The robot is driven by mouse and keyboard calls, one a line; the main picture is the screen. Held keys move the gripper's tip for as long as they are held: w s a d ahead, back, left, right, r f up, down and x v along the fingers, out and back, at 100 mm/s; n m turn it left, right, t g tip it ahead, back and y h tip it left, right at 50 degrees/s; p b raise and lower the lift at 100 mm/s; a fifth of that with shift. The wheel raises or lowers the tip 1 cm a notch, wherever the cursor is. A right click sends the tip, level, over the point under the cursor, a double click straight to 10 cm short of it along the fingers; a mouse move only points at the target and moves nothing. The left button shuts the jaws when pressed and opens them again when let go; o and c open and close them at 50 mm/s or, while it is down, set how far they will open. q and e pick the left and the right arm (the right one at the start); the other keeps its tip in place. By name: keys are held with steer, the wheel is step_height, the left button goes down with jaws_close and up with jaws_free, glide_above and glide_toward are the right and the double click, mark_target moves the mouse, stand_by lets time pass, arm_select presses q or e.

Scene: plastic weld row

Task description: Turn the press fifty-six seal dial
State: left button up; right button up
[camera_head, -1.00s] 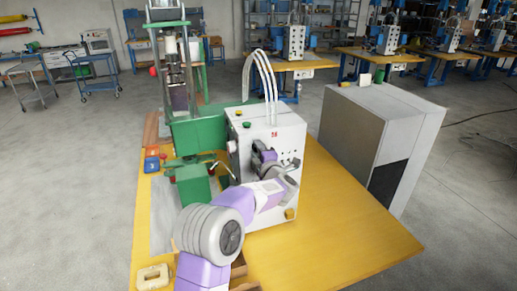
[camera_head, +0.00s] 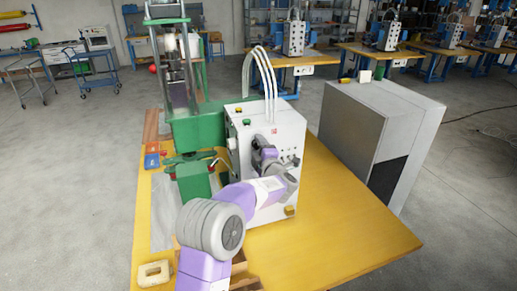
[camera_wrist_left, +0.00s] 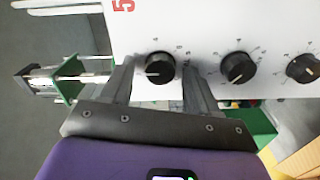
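The press's white control box (camera_head: 240,150) stands on the yellow table, with a small red mark on its front too small to read. In the left wrist view its panel (camera_wrist_left: 210,25) carries part of a red number, a 5, and a row of black dials. My left gripper (camera_head: 268,160) is at that panel. In the wrist view its fingers (camera_wrist_left: 157,72) stand apart on either side of the leftmost dial (camera_wrist_left: 160,66), with gaps showing on both sides. That dial's white line points left. The dial names are not legible. My right gripper is not in view.
Other dials (camera_wrist_left: 238,68) and (camera_wrist_left: 303,69) sit to the right of the leftmost one. The green press (camera_head: 196,130) stands behind and left of the box. A grey cabinet (camera_head: 350,130) stands beyond the table (camera_head: 340,215). The table's right part is bare.

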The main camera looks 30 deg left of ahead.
arm_select(q)
steer(key=b+v, duration=0.1)
steer(key=v, duration=0.6)
steer(key=shift+s+d, duration=0.15)
steer(key=shift+d, duration=0.1)
stand_by(0.4)
